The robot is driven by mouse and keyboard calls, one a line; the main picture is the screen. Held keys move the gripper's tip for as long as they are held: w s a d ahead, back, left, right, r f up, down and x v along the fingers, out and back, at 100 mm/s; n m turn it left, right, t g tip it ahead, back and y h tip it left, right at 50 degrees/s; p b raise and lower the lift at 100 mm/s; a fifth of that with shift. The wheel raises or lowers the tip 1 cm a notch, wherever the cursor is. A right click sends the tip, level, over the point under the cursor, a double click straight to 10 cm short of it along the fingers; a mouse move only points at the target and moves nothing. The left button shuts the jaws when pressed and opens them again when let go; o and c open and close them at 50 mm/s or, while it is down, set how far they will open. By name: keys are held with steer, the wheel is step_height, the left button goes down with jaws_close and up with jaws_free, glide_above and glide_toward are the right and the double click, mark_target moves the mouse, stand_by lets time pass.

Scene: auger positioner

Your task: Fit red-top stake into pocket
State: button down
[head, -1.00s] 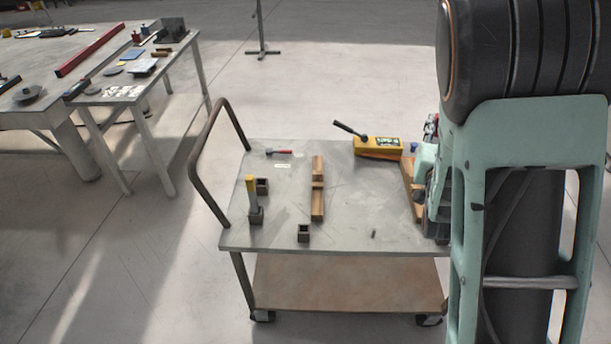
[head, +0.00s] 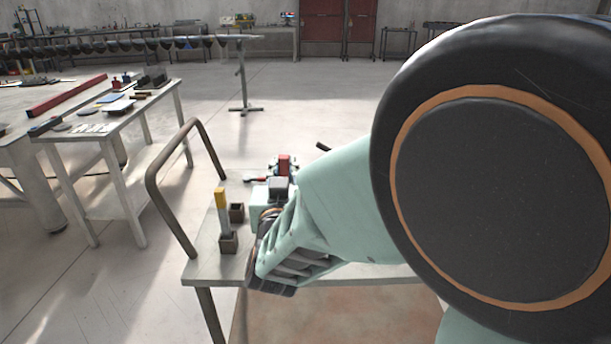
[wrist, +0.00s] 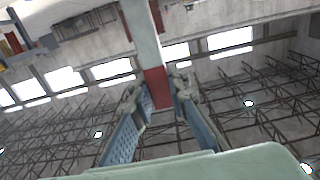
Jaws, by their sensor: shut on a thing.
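The red-top stake (wrist: 145,38) is a long pale grey bar with a red end. In the wrist view my gripper (wrist: 162,90) is shut on the red end, and the bar runs out past the fingertips to the picture's top edge. In the head view my gripper (head: 283,166) is above the cart, with red showing between its fingers; the rest of the stake is hidden. A dark square pocket (head: 237,211) stands on the cart and looks empty. A nearer pocket (head: 228,244) holds an upright yellow-top stake (head: 221,203).
The cart top (head: 203,262) is largely covered by my arm, which hides its middle and right. The cart's curved handle (head: 160,205) rises at the left. A side table (head: 165,90) with tools stands farther left, apart from the cart.

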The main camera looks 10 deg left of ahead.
steer(key=shift+s+a+f, duration=0.1)
steer(key=shift+s+a, duration=0.15)
steer(key=shift+a, duration=0.05)
step_height(320, 180, down, 6)
steer(key=b, duration=0.5)
steer(key=shift+b, duration=0.3)
steer(key=shift+f+b, duration=3)
steer(key=shift+b, duration=0.35)
stand_by(1.4)
steer(key=c, duration=1.8)
jaws_free()
steer(key=shift+s, duration=0.15)
steer(key=v, duration=0.7)
